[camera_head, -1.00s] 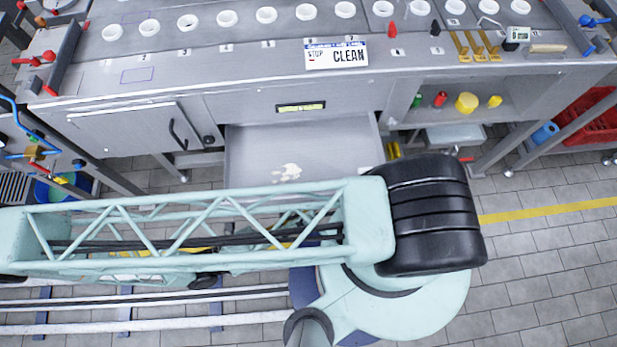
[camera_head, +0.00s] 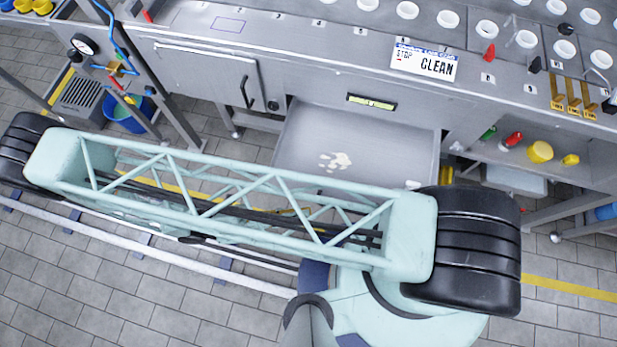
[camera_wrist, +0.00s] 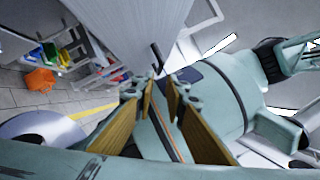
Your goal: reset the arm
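My arm (camera_head: 230,195) lies across the front of the workbench in the head view, its lattice link running from a black joint at the left to another at the right. My gripper is not visible in the head view. In the wrist view my gripper (camera_wrist: 160,97) shows two fingers with tan, wood-like pads. A gap stands between the fingertips and nothing is held in it. My own pale green arm parts fill the background behind and beside the fingers.
The metal workbench (camera_head: 330,60) has an open drawer (camera_head: 300,145) with a pale patch inside. A cabinet door (camera_head: 205,80) is left of it. A blue bucket (camera_head: 125,118) stands at the left. An orange box (camera_wrist: 39,80) shows in the wrist view. Tiled floor is clear at lower left.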

